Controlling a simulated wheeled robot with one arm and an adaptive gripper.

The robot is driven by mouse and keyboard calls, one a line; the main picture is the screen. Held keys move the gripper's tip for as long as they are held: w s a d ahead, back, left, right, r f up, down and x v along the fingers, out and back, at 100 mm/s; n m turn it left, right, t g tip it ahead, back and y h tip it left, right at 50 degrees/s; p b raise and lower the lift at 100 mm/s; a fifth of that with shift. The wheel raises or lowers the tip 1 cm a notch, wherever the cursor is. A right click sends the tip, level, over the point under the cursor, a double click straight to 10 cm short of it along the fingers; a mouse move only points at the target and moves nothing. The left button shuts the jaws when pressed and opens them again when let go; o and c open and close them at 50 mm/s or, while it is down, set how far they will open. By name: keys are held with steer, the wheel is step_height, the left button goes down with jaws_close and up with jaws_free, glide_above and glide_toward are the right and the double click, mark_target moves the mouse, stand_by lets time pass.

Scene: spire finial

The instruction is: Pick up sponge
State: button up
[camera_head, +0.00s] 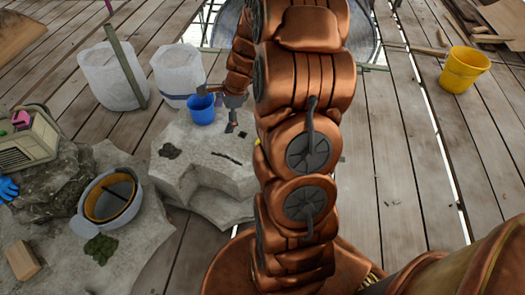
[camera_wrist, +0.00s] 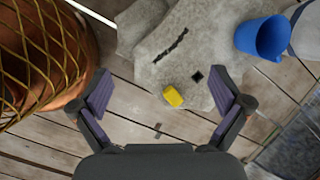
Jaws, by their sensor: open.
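A small yellow block, which looks like the sponge (camera_wrist: 173,97), lies at the edge of the pale stone block (camera_wrist: 150,55) in the wrist view, between and below my finger tips. In the head view only a sliver of yellow (camera_head: 258,158) shows at the edge of my arm, which hides the rest; I cannot tell whether it is the sponge. My gripper (camera_wrist: 162,78) is open and empty, with its fingers spread wide on both sides of the sponge and apart from it. In the head view my gripper (camera_head: 218,108) is over the stone, beside the blue bucket.
A blue bucket (camera_head: 201,112) stands on the stone; it also shows in the wrist view (camera_wrist: 258,38). A dark strip (camera_wrist: 170,46) and a small dark square (camera_wrist: 196,76) lie on the stone. White containers (camera_head: 112,78) stand behind. A yellow bucket (camera_head: 462,72) stands right.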

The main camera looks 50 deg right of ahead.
steer(key=d+f+m+b, duration=0.2)
steer(key=d+f+m, duration=0.1)
steer(key=d+f, duration=0.3)
steer(key=s+d+f+m+h+b, duration=0.1)
steer(key=d+f+m+b, duration=0.2)
steer(key=d+f, duration=0.3)
steer(key=d+f+m+t+b, duration=0.1)
steer(key=d+f+m+b, duration=0.2)
steer(key=f, duration=0.8)
steer(key=shift+s+d+m+h, duration=0.2)
steer(key=shift+d+m, duration=0.3)
steer(key=shift+d, duration=0.55)
steer(key=shift+s+d+m+h, duration=0.15)
steer(key=shift+d+m, duration=0.35)
steer(key=shift+d, duration=0.5)
steer(key=shift+b+x, duration=1.4)
steer(key=shift+x, duration=2.15)
steer(key=shift+r, duration=0.1)
steer(key=c, duration=1.2)
steer(key=shift+r, duration=0.1)
